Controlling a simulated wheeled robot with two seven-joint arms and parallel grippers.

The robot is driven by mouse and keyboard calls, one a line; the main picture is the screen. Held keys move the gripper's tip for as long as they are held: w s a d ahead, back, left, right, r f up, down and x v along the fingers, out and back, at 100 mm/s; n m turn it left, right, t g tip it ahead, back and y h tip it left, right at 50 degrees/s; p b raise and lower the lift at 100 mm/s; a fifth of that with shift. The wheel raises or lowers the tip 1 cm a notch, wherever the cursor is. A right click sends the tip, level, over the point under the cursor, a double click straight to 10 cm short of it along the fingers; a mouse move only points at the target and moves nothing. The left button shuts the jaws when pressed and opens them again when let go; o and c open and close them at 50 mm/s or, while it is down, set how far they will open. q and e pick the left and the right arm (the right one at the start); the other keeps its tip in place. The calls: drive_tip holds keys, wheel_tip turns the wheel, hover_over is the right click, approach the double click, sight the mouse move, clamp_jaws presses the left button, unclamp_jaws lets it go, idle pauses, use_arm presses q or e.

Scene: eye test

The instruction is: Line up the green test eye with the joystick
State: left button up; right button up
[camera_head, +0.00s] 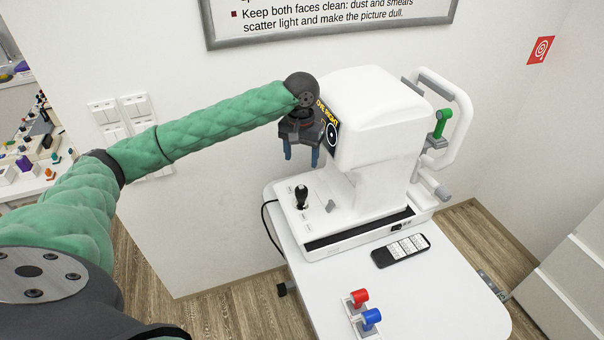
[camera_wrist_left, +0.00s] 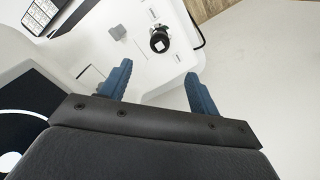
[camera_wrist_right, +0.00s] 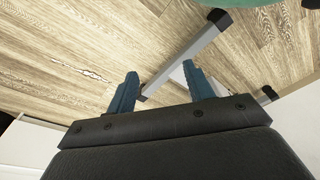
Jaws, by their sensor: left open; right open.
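The white eye-test machine (camera_head: 370,125) stands on a white table. Its black joystick (camera_head: 302,196) stands upright on the base; it also shows in the left wrist view (camera_wrist_left: 160,42), just beyond the fingertips. The green test eye (camera_head: 440,122) is mounted at the machine's far side, by the white head-rest frame. My left gripper (camera_head: 301,158) is open and empty, pointing down above the joystick and apart from it. In the left wrist view its two blue fingers (camera_wrist_left: 160,85) stand apart. My right gripper (camera_wrist_right: 162,92) is open and empty over the wooden floor, outside the head view.
A dark remote-like device (camera_head: 401,250) lies on the table (camera_head: 440,300). A red test eye (camera_head: 359,297) and a blue one (camera_head: 371,318) stand on a small holder near the front. A black cable hangs at the table's left edge. A side table with small items stands far left.

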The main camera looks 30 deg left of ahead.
sight(301, 186)
use_arm(q)
wheel_tip(301, 186, down, 13)
drive_tip(key=p, duration=0.4)
drive_tip(key=shift+r, duration=0.2)
drive_tip(key=shift+f+p, duration=0.3)
drive_tip(key=shift+f, duration=0.7)
use_arm(e)
drive_tip(key=s+d+f, duration=0.3)
drive_tip(key=s+f, duration=0.1)
drive_tip(key=f, duration=0.4)
drive_tip(key=shift+d+f+t, duration=0.4)
use_arm(q)
drive_tip(key=shift+c, duration=0.4)
drive_tip(key=c, duration=1)
drive_tip(key=shift+d+r, duration=0.1)
use_arm(e)
drive_tip(key=shift+s+r, duration=0.1)
drive_tip(key=shift+r, duration=0.05)
